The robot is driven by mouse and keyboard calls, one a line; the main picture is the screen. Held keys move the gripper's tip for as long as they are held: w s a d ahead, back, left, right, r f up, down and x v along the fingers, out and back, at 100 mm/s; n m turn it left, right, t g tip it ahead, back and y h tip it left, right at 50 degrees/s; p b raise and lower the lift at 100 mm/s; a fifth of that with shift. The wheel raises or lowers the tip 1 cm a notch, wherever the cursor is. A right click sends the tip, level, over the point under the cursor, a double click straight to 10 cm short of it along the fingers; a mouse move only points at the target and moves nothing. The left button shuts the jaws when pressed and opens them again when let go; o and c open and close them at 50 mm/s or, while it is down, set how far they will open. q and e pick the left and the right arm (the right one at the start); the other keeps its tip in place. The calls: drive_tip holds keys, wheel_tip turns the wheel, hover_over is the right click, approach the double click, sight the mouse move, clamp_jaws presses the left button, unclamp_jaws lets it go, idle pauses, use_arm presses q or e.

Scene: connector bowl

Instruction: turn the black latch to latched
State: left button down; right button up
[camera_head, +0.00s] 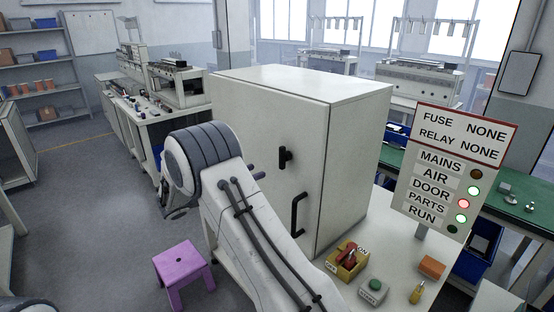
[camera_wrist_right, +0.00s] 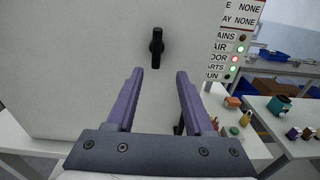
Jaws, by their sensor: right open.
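The black latch (camera_head: 285,158) is on the front of the white cabinet (camera_head: 265,120), above a black door handle (camera_head: 297,213). In the right wrist view the latch (camera_wrist_right: 156,45) stands upright, with a knob near its middle. The cabinet door looks closed. My right gripper (camera_wrist_right: 160,72) is open and empty, its two purple fingers pointing at the cabinet front just below the latch, apart from it. In the head view my right arm hides most of this gripper; only its dark fingertips (camera_head: 259,176) show, left of the latch. My left gripper is not in view.
A sign panel (camera_head: 456,170) right of the cabinet has a red light by DOOR and green lights by AIR and PARTS. A yellow box with a red switch (camera_head: 348,260), a green button (camera_head: 374,285) and an orange block (camera_head: 432,267) are on the table. A purple stool (camera_head: 183,268) stands on the floor.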

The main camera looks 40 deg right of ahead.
sight(280, 159)
drive_tip(key=d+p, duration=0.1)
drive_tip(key=d, duration=0.2)
drive_tip(key=w+d+p, duration=0.1)
drive_tip(key=d, duration=0.2)
drive_tip(key=d+p, duration=0.2)
drive_tip(key=d, duration=0.2)
drive_tip(key=shift+w+r, duration=0.2)
drive_tip(key=shift+d+f, duration=0.15)
drive_tip(key=shift+d, duration=0.35)
clamp_jaws()
